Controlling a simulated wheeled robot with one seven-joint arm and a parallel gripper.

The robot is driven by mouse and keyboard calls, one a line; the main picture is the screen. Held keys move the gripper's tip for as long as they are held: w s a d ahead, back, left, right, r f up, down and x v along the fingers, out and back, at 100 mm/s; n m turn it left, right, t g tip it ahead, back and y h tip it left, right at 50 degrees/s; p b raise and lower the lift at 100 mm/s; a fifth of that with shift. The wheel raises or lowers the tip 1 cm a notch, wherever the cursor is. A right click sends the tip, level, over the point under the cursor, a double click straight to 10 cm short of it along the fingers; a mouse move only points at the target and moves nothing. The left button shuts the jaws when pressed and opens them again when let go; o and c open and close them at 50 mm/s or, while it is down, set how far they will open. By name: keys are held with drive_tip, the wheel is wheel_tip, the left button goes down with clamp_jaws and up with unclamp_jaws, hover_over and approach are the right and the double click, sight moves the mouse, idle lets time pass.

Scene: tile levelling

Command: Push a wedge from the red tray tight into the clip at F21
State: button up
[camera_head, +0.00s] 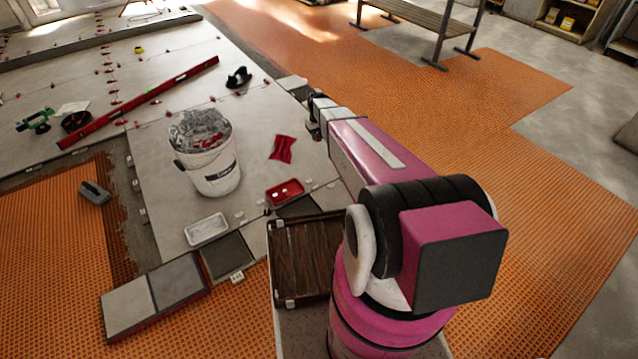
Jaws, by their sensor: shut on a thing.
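The red tray (285,191) sits on the pale tiles left of my arm, with small light and red bits in it. My gripper (313,130) is at the far end of my outstretched arm, low over the tile edge, beyond the tray. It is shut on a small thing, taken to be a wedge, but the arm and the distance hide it. Small red clips and wedges (170,112) line the tile joints. White tags stand along the tile edges, too small to read. I cannot tell which clip is F21, and contact at the gripper is hidden.
A white bucket (213,165) stands left of the tray. A red cloth (282,148), a white tray (206,229), a black suction cup (239,77) and a long red level (140,102) lie on the tiles. Orange matting (450,110) to the right is mostly clear.

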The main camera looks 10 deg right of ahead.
wheel_tip(320, 180, down, 16)
drive_tip(key=n, duration=0.1)
hover_over(319, 193)
drive_tip(key=shift+n, duration=0.4)
drive_tip(key=f, duration=1.4)
drive_tip(key=shift+s, duration=0.2)
drive_tip(key=shift+f, duration=1.5)
drive_tip(key=shift+s+d+r, duration=0.15)
drive_tip(key=shift+s, duration=0.35)
drive_tip(key=shift+s+d, duration=0.35)
drive_tip(key=shift+s, duration=0.5)
drive_tip(key=shift+s+d, duration=0.3)
drive_tip(key=shift+s, duration=0.5)
drive_tip(key=shift+w+f, duration=0.1)
drive_tip(key=shift+f, duration=1.8)
drive_tip(key=shift+f, duration=0.15)
drive_tip(key=shift+w+a, duration=0.3)
drive_tip(key=shift+w, duration=0.4)
drive_tip(key=shift+w+a, duration=0.25)
drive_tip(key=shift+w, duration=0.45)
drive_tip(key=shift+w+a, duration=0.3)
drive_tip(key=shift+w, duration=0.4)
